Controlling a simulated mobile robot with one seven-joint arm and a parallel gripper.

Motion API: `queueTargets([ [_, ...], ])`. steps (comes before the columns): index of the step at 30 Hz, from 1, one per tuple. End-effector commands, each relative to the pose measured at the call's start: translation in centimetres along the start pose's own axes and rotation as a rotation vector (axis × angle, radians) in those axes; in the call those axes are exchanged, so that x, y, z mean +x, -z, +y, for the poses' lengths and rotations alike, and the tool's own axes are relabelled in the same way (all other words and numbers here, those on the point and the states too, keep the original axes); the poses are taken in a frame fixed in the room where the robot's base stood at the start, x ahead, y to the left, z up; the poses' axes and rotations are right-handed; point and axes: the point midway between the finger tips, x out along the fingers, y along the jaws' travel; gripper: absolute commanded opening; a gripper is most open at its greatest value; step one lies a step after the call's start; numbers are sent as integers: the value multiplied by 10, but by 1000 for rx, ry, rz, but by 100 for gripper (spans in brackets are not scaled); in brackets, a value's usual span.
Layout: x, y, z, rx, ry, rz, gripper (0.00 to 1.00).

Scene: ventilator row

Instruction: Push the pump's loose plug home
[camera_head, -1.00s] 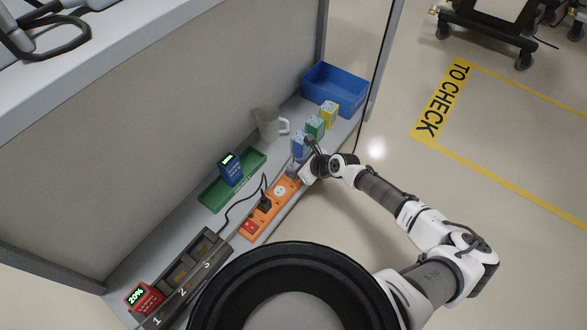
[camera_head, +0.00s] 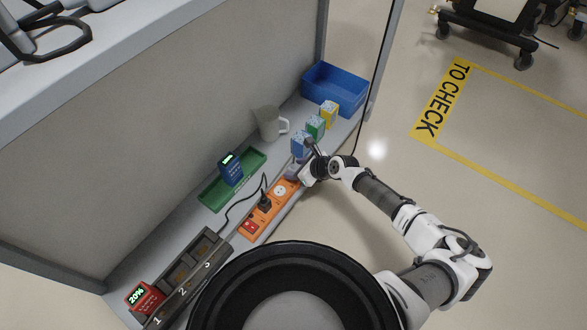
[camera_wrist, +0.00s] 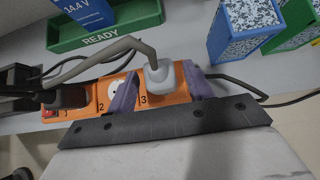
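The orange power strip (camera_head: 250,226) lies along the front of the shelf, with sockets numbered 1, 2 and 3 in the wrist view (camera_wrist: 178,98). A pale grey plug (camera_wrist: 158,79) stands at socket 3, its grey cable arching to the left. How deep it sits cannot be told. A black plug (camera_head: 265,203) is in socket 1; it also shows in the wrist view (camera_wrist: 66,97). Socket 2 (camera_head: 280,190) is empty. My gripper (camera_wrist: 161,92) is open, its purple fingers on either side of the grey plug, with a gap at the left. I see nothing marked as the pump.
Behind the strip is a green READY tray (camera_head: 206,199) holding a blue battery (camera_head: 231,173). Blue (camera_head: 299,144), green (camera_head: 315,127) and yellow (camera_head: 328,113) boxes, a jug (camera_head: 267,124) and a blue bin (camera_head: 335,88) stand farther right. A numbered dark rack (camera_head: 186,281) is lower left.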

Motion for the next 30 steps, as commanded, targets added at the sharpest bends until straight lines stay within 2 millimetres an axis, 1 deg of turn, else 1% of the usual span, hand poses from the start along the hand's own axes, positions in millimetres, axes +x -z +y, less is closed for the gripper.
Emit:
queueTargets([
  [9,-1,-1,0,0,0,-1,57],
  [11,-4,-1,0,1,1,-1,57],
  [13,-11,-2,-1,2,1,-1,57],
  [17,-35,-3,-1,4,3,-2,57],
  [24,-91,-4,-1,4,3,-3,57],
  [27,-110,-3,0,2,2,-2,57],
  [30,-124,-2,0,2,2,-1,57],
])
